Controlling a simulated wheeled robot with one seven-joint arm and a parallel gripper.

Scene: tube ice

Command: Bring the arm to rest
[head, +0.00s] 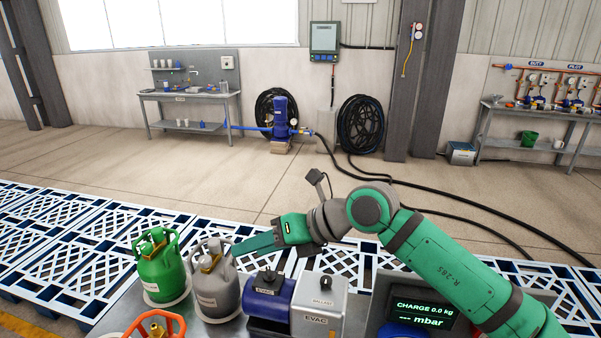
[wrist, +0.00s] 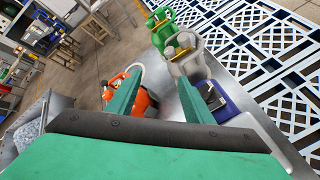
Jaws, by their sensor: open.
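My green arm (head: 435,262) reaches in from the lower right of the head view and bends at the elbow. My gripper (head: 236,250) points left, its tip beside the grey cylinder (head: 212,285) in the picture. Whether it touches the cylinder I cannot tell. In the wrist view, my gripper's two green fingers (wrist: 160,92) stand apart with nothing held between them. The orange cylinder (wrist: 143,98) shows beyond the left finger, and the grey cylinder (wrist: 190,65) beyond the right one.
A green cylinder (head: 161,268), a blue vacuum pump (head: 268,292), a silver box marked EVAC (head: 318,306) and a charge display (head: 420,314) crowd the bench under my arm. Blue-edged pallets (head: 95,235) lie beyond. The floor (head: 200,175) behind is mostly clear, crossed by black hoses.

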